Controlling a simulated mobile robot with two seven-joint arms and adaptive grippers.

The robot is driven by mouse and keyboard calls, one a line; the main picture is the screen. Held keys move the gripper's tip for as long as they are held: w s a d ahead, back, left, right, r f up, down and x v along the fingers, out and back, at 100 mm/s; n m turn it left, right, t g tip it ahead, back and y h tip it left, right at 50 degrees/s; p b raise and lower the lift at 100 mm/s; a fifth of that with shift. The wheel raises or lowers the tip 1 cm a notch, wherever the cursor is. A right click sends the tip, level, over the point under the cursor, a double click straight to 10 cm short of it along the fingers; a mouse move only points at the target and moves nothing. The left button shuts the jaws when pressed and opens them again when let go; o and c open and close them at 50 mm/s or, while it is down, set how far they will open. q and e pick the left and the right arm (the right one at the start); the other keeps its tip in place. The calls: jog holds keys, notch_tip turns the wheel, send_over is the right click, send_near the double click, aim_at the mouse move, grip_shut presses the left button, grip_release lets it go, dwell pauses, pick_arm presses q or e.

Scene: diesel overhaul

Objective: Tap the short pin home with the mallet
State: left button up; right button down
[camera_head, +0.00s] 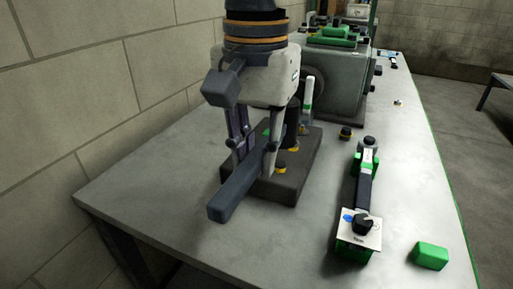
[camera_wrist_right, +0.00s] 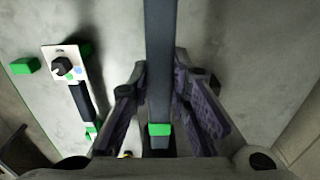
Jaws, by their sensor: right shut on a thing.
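My right gripper (camera_head: 255,142) points down above the near part of the bench. It is shut on a long dark blue-grey bar, which looks like the mallet (camera_head: 238,190). In the right wrist view the bar (camera_wrist_right: 160,60) runs between the purple-padded fingers (camera_wrist_right: 160,110), with a green band (camera_wrist_right: 159,129) near them. The bar is over the near left side of a dark block (camera_head: 262,190). A black-topped piece with a yellow collar (camera_head: 280,168) stands on the block; I cannot tell whether it is the short pin. The arm and bar hide part of the block. My left gripper is not in view.
A grey engine housing (camera_head: 336,75) stands behind. A green-and-black fixture with a white card (camera_head: 358,235) lies to the right, beside a green block (camera_head: 430,256). A small black-and-yellow piece (camera_head: 346,132) stands between. The bench's near left is bare; a wall borders its left.

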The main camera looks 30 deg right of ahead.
dwell(0.3)
notch_tip(320, 180, down, 6)
jog(key=shift+s+r, duration=0.1)
jog(key=shift+r, duration=2.15)
jog(key=shift+w+r+g+y, duration=0.2)
jog(key=shift+r+g+y, duration=0.1)
jog(key=shift+r+g, duration=0.15)
jog(key=shift+s, duration=0.1)
